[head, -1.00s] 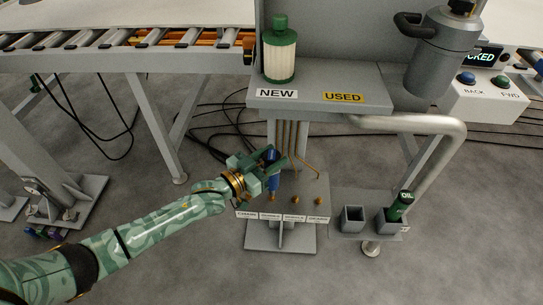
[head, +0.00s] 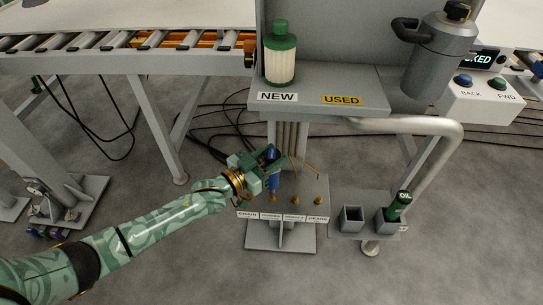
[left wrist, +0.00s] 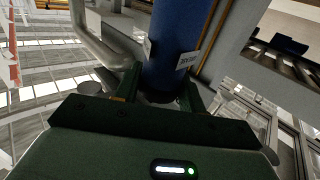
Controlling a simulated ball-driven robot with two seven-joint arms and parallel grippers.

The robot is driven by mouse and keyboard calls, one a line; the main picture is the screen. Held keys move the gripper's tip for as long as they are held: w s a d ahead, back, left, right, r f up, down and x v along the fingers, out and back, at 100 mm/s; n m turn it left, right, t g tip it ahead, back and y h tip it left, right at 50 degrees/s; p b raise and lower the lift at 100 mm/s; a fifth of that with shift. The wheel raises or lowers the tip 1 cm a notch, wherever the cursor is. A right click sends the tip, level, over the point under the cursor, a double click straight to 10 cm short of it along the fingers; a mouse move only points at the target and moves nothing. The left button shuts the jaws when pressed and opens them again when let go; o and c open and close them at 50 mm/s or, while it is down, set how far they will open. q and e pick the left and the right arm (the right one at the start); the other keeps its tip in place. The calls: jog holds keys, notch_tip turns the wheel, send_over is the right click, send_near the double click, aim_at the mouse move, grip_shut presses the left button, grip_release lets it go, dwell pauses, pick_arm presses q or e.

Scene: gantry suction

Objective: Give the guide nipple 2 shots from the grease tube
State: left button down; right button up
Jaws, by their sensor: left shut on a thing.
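My left gripper (head: 270,166) is shut on the blue grease tube (head: 273,183), which also shows between the fingers in the left wrist view (left wrist: 175,45) with a white label. The tube is roughly upright with its lower end just above, or at, the brass nipple (head: 273,198) over the second label from the left; I cannot tell whether they touch. That label (head: 270,217) is small and seems to read GUIDES. Two more brass nipples stand to the right, one (head: 295,201) and another (head: 319,201) above the GEARS label. My right gripper is out of view.
A green oil bottle (head: 400,206) stands in a grey holder to the right, beside an empty square holder (head: 351,218). Above is a shelf (head: 310,101) with a green-capped filter (head: 280,55). Copper pipes (head: 290,135) run behind the tube. A bent grey rail (head: 440,150) is at the right.

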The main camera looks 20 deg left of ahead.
pick_arm(q)
jog(key=shift+f, duration=0.25)
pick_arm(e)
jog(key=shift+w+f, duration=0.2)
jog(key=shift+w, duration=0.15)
pick_arm(q)
jog(key=shift+f+b, duration=0.25)
jog(key=shift+b, duration=0.05)
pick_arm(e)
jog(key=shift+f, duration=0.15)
pick_arm(q)
jog(key=shift+r, duration=0.2)
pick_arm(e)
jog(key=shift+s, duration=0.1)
pick_arm(q)
jog(key=shift+r+p, duration=0.55)
jog(key=shift+p, duration=0.05)
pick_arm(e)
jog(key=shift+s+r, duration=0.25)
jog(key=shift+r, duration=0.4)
pick_arm(q)
jog(key=shift+f, duration=0.1)
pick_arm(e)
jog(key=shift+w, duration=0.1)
